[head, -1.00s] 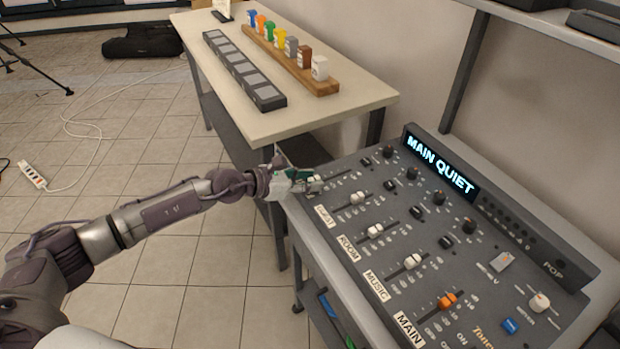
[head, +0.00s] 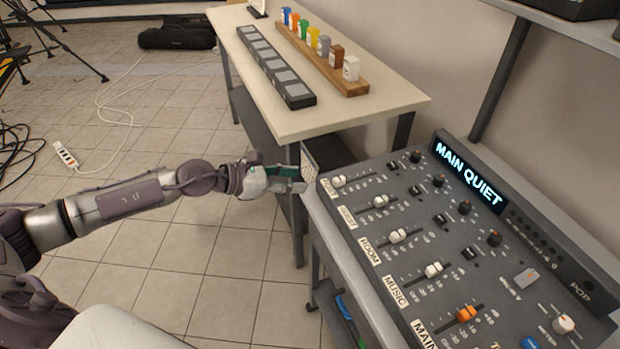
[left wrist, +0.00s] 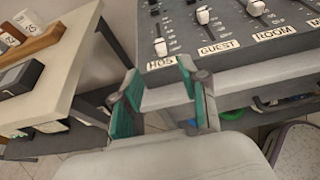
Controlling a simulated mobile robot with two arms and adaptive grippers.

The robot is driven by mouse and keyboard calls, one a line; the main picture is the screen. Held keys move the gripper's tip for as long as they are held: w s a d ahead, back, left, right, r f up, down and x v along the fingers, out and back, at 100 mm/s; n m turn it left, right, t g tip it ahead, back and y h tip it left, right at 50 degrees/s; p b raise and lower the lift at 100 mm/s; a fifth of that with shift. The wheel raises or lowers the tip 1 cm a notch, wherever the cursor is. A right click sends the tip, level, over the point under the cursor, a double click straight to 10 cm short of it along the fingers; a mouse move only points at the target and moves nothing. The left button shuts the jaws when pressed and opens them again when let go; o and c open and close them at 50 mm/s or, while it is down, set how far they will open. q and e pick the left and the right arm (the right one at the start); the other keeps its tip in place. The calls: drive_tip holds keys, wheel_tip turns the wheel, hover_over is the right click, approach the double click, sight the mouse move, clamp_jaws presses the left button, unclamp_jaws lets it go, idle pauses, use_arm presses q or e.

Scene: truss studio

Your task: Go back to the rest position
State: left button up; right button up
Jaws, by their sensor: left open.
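My left gripper (head: 290,178) is open and empty, just off the left edge of the mixing desk (head: 420,262) in the head view. In the left wrist view its two green-padded fingers (left wrist: 160,100) stand apart with nothing between them, below the fader labelled HOST. The host fader knob (head: 339,181) has a white cap, like the guest, room and music faders. The main fader (head: 466,314) has an orange cap. The desk display (head: 468,175) reads MAIN QUIET. My right gripper is not in view.
A pale table (head: 385,103) behind the desk holds a wooden rack (head: 345,86) of coloured blocks and a dark strip of grey pads (head: 298,95). A power strip (head: 65,155), cables and tripod legs are on the tiled floor at left. A shelf (head: 560,25) overhangs at upper right.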

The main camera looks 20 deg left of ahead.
use_arm(q)
drive_tip(key=shift+s+a+r, duration=0.2)
drive_tip(key=shift+s+a, duration=0.1)
drive_tip(key=w+a+f+n+t+y, duration=0.1)
drive_tip(key=a+f+n+t+y, duration=0.2)
drive_tip(key=f+n, duration=0.85)
drive_tip(key=w+a+f+n+y, duration=0.1)
drive_tip(key=a+f+n+y, duration=0.3)
drive_tip(key=f+n, duration=0.7)
drive_tip(key=s+a+f+n+g+y, duration=0.15)
drive_tip(key=s+f+n, duration=0.25)
drive_tip(key=s+f, duration=0.45)
drive_tip(key=s+a+f+n+g+y, duration=0.15)
drive_tip(key=s+f+n, duration=0.35)
drive_tip(key=f, duration=0.6)
drive_tip(key=s+d+f+n+g, duration=0.2)
drive_tip(key=s+f, duration=0.3)
drive_tip(key=s, duration=0.6)
drive_tip(key=s+d+f+n+g, duration=0.3)
drive_tip(key=s+d+f+n, duration=0.2)
drive_tip(key=s, duration=0.6)
drive_tip(key=s+d+f+n+g, duration=0.3)
drive_tip(key=s+d+f+n, duration=0.1)
drive_tip(key=s, duration=0.8)
drive_tip(key=shift+d+f+h, duration=0.2)
drive_tip(key=shift+f+h, duration=0.1)
drive_tip(key=shift+f, duration=0.2)
